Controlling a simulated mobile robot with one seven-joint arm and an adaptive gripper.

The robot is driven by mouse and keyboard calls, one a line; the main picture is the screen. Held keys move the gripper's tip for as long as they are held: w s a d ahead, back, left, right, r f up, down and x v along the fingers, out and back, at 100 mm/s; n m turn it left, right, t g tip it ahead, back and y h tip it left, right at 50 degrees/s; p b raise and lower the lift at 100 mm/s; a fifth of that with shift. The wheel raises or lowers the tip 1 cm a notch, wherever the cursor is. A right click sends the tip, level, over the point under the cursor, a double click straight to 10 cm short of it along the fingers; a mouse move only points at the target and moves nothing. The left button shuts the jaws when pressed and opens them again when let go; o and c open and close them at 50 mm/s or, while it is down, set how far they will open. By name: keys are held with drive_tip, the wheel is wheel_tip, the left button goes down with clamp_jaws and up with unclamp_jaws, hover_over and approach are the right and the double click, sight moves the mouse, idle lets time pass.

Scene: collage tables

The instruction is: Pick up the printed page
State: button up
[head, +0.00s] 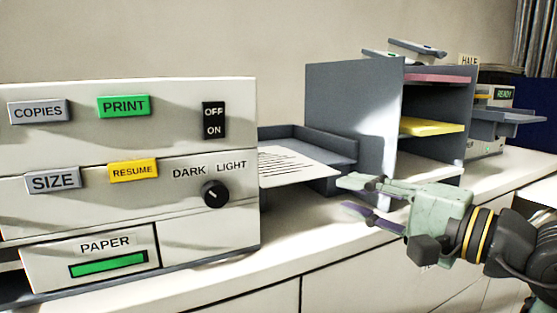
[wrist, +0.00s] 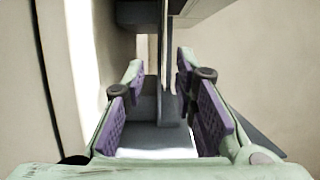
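The printed page (head: 292,164) is a white sheet with dark lines of text. In the head view it lies on the grey output tray (head: 340,142) at the right side of the printer (head: 130,215), its right edge near my fingers. My gripper (head: 348,194) is open and empty, just right of and slightly below the page, fingers pointing left. In the wrist view the gripper (wrist: 160,66) shows its two purple-padded fingers apart, with grey surfaces between them. A bright white patch shows low between the fingers; I cannot tell whether it is the page.
A grey shelf unit (head: 355,105) with pink (head: 440,78) and yellow (head: 432,127) sheets stands behind my gripper. Another machine (head: 495,125) stands farther right. The white counter (head: 330,240) is clear in front of the tray.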

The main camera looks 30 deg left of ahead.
sight(314, 178)
drive_tip(key=x, duration=0.3)
drive_tip(key=shift+s+a+r+p, duration=0.1)
drive_tip(key=shift+a+p, duration=0.15)
drive_tip(key=shift+p, duration=0.05)
drive_tip(key=p+x, duration=0.1)
drive_tip(key=x, duration=0.1)
drive_tip(key=p+x, duration=0.1)
drive_tip(key=x, duration=0.1)
drive_tip(key=shift+r, duration=0.4)
drive_tip(key=shift+w+a+f, duration=0.15)
drive_tip(key=shift+w+a, duration=0.25)
drive_tip(key=shift+a, duration=0.15)
drive_tip(key=shift+c, duration=0.5)
clamp_jaws()
